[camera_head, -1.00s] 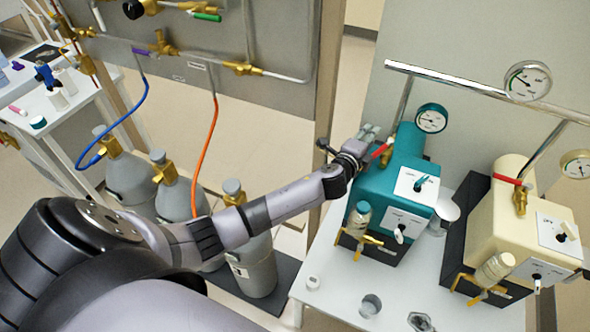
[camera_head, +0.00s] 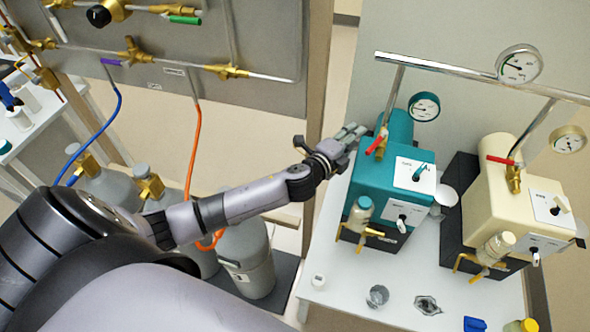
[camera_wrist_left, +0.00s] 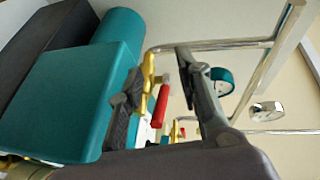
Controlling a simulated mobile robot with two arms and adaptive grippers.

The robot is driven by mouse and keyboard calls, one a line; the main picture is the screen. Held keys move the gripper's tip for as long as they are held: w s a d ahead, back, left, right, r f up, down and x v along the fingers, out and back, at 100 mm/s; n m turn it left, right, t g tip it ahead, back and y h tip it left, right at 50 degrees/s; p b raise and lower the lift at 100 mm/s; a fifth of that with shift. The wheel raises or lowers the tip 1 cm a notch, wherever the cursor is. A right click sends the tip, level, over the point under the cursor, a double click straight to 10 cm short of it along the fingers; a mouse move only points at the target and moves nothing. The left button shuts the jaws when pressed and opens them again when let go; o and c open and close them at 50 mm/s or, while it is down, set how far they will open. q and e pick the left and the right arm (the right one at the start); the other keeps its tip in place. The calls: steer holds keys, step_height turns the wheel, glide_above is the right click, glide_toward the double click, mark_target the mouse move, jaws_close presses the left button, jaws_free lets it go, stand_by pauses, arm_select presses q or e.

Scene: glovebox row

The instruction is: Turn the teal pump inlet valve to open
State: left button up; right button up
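The teal pump (camera_head: 368,180) stands on the white table. Its inlet valve has a brass body (camera_head: 381,151) and a red lever (camera_head: 375,145), slanting up to the right, at the foot of the metal pipe. My left gripper (camera_head: 352,132) is at the pump's upper left, just left of the lever. In the left wrist view my left gripper (camera_wrist_left: 163,98) is open, its two dark fingers apart. The red lever (camera_wrist_left: 160,106) shows in the gap between them, and I see no finger pressing it. My right gripper is not in view.
A cream pump (camera_head: 500,200) with its own red lever (camera_head: 500,160) stands to the right. A metal pipe (camera_head: 470,76) and the teal pump's gauge (camera_head: 424,106) rise behind. Small jars stand at the table's front. Grey cylinders (camera_head: 247,255) stand below my left arm.

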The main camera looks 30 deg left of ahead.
arm_select(q)
steer(key=b+v, duration=0.2)
steer(key=v, duration=0.9)
steer(key=s+a+f+n+g+y, duration=0.1)
steer(key=a+f+n+g, duration=0.1)
steer(key=f, duration=1)
steer(key=s+a+f+n+g+y, duration=0.1)
steer(key=a+f, duration=0.4)
steer(key=f, duration=0.7)
steer(key=shift+s+a+f+n+g+y+b, duration=0.3)
steer(key=shift+s+n+g, duration=0.5)
steer(key=shift+n, duration=0.6)
steer(key=shift+w+d, duration=0.1)
steer(key=shift+w, duration=0.05)
